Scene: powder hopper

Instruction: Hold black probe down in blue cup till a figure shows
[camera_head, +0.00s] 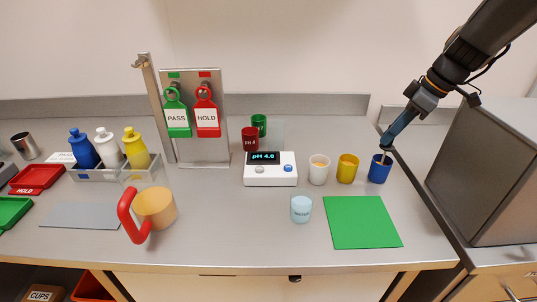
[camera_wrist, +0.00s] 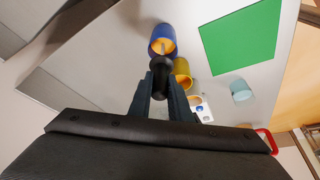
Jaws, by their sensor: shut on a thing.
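The blue cup (camera_head: 379,169) stands at the right end of a short row of cups. In the wrist view the blue cup (camera_wrist: 163,40) shows an orange-yellow content. My gripper (camera_head: 387,143) is above the blue cup and shut on the black probe (camera_wrist: 160,72). The probe points down at the cup, and its thin tip appears to be inside the rim; how deep is hidden. The white meter (camera_head: 270,176) stands left of the cups, and its dark display reads "pH 4.0".
A white cup (camera_head: 319,169) and a yellow cup (camera_head: 347,168) stand left of the blue cup. A green mat (camera_head: 362,222) and a light-blue cup (camera_head: 301,208) lie in front. A large grey box (camera_head: 490,170) stands close on the right.

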